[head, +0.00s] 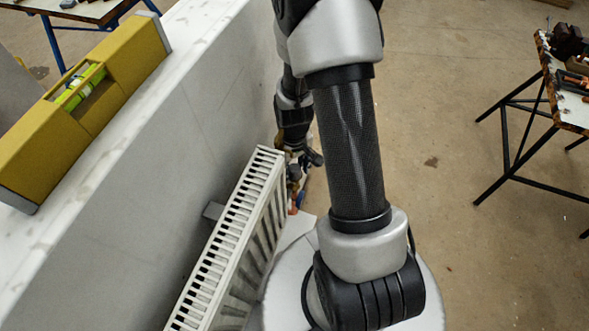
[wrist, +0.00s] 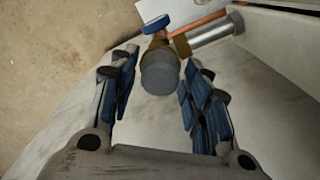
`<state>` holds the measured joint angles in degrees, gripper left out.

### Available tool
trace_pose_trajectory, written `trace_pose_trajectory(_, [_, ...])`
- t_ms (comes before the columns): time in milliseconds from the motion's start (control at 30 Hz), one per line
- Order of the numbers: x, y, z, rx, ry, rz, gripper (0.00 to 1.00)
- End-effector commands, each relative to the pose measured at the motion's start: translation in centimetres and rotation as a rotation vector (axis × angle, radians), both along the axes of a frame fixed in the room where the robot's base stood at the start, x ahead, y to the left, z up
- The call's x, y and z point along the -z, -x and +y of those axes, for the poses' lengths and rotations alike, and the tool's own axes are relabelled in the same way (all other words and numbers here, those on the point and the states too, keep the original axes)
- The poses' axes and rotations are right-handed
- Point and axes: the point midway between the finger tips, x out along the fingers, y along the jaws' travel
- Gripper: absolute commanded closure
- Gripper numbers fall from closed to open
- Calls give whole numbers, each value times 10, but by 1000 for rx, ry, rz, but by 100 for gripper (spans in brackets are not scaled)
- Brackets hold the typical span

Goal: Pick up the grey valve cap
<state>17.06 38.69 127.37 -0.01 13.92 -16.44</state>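The grey valve cap (wrist: 160,76) is a short round cylinder on the end of a brass valve (wrist: 181,44) in the wrist view. A blue handle (wrist: 156,24) sits on the valve's far side. My gripper (wrist: 158,62) is open, with its blue-padded fingers on either side of the cap. A narrow gap shows on the left; the right finger looks very close to the cap, and I cannot tell if it touches. In the head view my gripper (head: 297,158) is low beside the radiator's far end, and the cap cannot be made out there.
A white radiator (head: 232,242) stands along a grey wall (head: 150,170), left of my arm. A copper pipe (wrist: 205,22) and a silver fitting (wrist: 214,34) adjoin the valve. A yellow spirit level (head: 48,152) lies on the wall top. A tool table (head: 572,112) stands right. Floor between is clear.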

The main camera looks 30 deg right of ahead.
Motion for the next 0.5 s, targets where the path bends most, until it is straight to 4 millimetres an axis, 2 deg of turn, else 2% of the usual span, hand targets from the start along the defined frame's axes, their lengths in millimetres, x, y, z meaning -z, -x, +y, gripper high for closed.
trace_pose_trajectory(267, [0, 0, 0, 0, 0, 0, 77])
trace_pose_trajectory(500, [0, 0, 0, 0, 0, 0, 78])
